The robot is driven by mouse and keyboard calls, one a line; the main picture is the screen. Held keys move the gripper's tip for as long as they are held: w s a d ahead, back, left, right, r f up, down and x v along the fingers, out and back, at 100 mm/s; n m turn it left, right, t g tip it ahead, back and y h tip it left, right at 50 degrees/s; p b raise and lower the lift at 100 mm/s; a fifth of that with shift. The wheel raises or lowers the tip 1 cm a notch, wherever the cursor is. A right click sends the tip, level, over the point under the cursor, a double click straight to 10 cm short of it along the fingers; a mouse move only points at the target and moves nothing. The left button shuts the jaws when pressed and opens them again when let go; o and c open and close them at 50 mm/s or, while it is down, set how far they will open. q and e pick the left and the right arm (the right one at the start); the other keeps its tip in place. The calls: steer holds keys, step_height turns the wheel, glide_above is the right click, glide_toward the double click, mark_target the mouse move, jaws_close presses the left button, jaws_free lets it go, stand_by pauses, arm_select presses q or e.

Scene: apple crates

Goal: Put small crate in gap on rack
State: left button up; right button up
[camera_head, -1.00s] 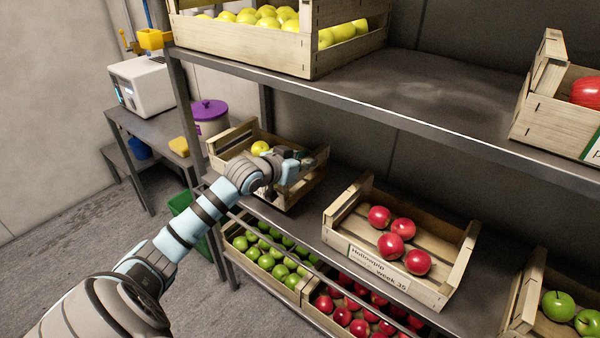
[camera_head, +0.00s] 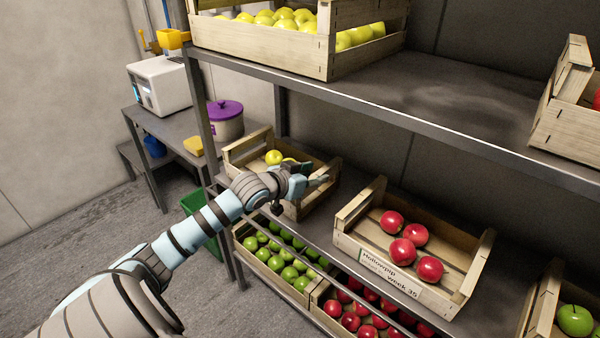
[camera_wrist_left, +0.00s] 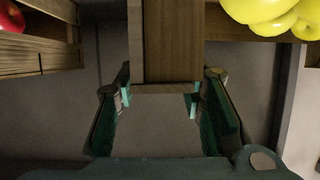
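A small wooden crate (camera_head: 243,147) stands at the left end of the middle shelf, with a yellow apple (camera_head: 273,157) in it. My left gripper (camera_head: 314,176) is over its right part and hides some of the crate's front and inside. Its fingers look spread. In the left wrist view the two fingertips (camera_wrist_left: 160,98) stand apart on either side of the lower end of a wooden board (camera_wrist_left: 172,45). I cannot tell whether they touch it. My right gripper is in no view.
A crate of red apples labelled Hollowpip (camera_head: 458,303) stands to the right on the same shelf. Yellow apples fill a crate (camera_head: 262,61) on the upper shelf, with bare shelf (camera_head: 450,92) beside it. Crates of green apples (camera_head: 272,278) and red apples stand below.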

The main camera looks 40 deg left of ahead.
arm_select(q)
steer(key=p+v, duration=0.7)
steer(key=v, duration=0.2)
steer(key=shift+s, duration=0.3)
steer(key=shift+d+r, duration=0.15)
